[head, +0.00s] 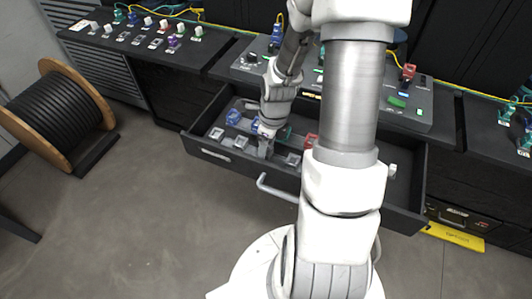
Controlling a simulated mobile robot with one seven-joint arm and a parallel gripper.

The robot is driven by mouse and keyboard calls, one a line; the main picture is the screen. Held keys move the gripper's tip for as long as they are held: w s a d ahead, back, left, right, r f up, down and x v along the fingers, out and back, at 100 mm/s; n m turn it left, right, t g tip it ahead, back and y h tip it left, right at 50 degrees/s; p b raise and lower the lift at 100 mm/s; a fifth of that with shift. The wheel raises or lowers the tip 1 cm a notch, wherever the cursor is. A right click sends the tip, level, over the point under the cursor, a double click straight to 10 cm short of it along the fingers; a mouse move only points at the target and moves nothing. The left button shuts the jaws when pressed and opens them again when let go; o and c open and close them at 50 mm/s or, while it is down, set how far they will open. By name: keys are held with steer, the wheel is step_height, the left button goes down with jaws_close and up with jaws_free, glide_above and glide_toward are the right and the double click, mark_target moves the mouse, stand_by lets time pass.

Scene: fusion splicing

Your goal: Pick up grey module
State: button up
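Small grey modules lie in the open drawer (205,152): one at the left (216,133), one beside it (240,142), and one farther right (293,159). My gripper (265,148) points down into the drawer, between the second grey module and the right one. Its fingers are small and partly blend with the items around them. I cannot tell whether they are open or touching anything. My arm hides part of the drawer's right side.
Blue modules (233,117) and a red one (310,141) are also in the drawer. A drawer handle (275,190) sticks out in front. A cable reel (62,115) stands at the left. Benches with connectors (150,35) run behind. The floor at front left is clear.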

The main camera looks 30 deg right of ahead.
steer(key=c, duration=1)
steer(key=shift+r, duration=0.1)
